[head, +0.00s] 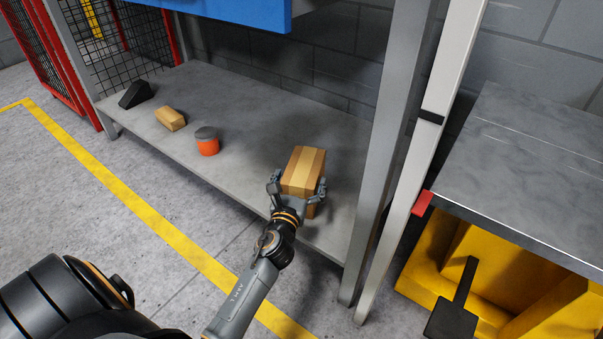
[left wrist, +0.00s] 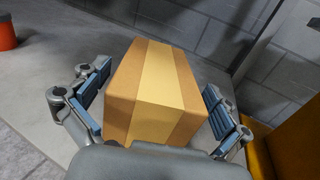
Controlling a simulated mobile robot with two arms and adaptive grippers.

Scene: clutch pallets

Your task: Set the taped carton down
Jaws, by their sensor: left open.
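The taped carton (head: 303,168) is a brown box with a lighter tape band, on the grey lower shelf (head: 250,115) near its right end. My left gripper (head: 297,190) is open, with one finger on each side of the carton. In the left wrist view the carton (left wrist: 155,92) sits between the blue-padded fingers (left wrist: 155,105), with a gap showing at least on the right side. The carton's underside is hidden, so its contact with the shelf cannot be seen fully. My right gripper is in neither view.
An orange pot with a grey lid (head: 207,142), a small tan block (head: 170,118) and a black wedge (head: 136,94) stand left on the shelf. Grey uprights (head: 385,150) rise close right of the carton. A grey worktop (head: 530,160) with yellow parts below stands further right.

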